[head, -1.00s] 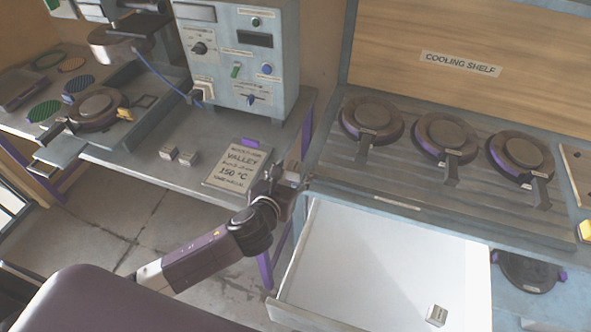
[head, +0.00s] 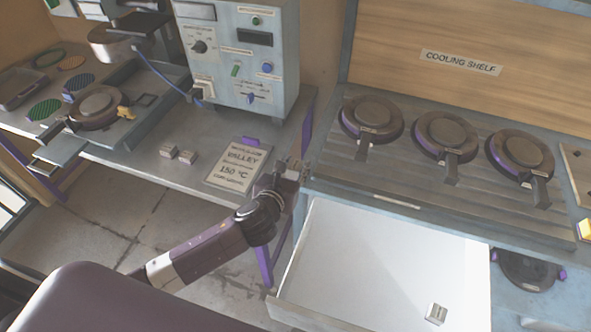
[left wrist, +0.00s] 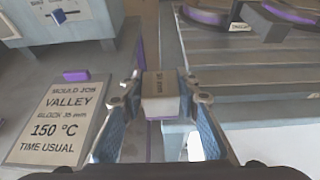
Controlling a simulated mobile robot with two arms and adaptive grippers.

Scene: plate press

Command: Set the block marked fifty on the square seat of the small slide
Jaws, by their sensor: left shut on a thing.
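My left gripper (head: 291,170) is at the front right corner of the bench, left of the cooling shelf. In the left wrist view the left gripper (left wrist: 160,100) is shut on a pale block (left wrist: 162,84) with small dark lettering, too small to read. The block is held level between the two fingers. A small dark square outline, which looks like the square seat (head: 146,101), lies on the slide at the left bench, right of a round mould. It is well away from the gripper and looks empty. My right gripper is not in view.
Two small blocks (head: 178,154) stand on the bench beside a job card (head: 239,167) reading 150 °C. An open white drawer (head: 370,255) holds another block (head: 436,313). Three round moulds sit on the cooling shelf (head: 400,192).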

